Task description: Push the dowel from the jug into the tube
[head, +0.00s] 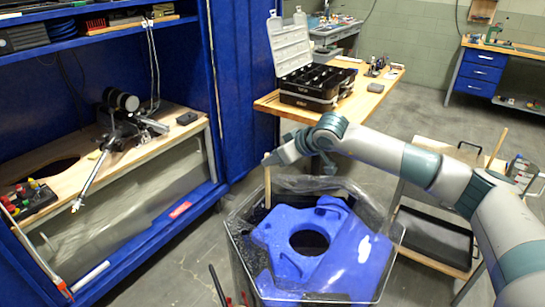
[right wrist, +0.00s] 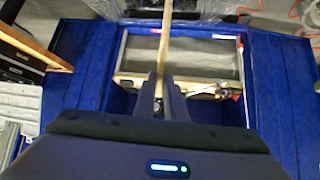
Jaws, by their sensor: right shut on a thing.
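My right gripper (head: 268,160) is shut on a pale wooden dowel (head: 268,187). The dowel hangs roughly upright at the back left of a clear-walled tank (head: 390,245). Its lower end meets the tank's edge area in the picture; I cannot tell whether it touches anything. In the right wrist view the dowel (right wrist: 166,35) runs up from between the two fingers (right wrist: 161,88). A blue body (head: 345,245) with a round dark hole (head: 309,242) fills the tank. I cannot pick out the jug or the tube for sure. My left gripper is out of view.
A blue cabinet (head: 235,85) with a wooden worktop (head: 60,180) stands at left. A wooden table (head: 362,100) with an open black case (head: 312,85) is behind the tank. A cart (head: 430,235) with another upright stick (head: 497,147) and bottles (head: 520,168) stands right.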

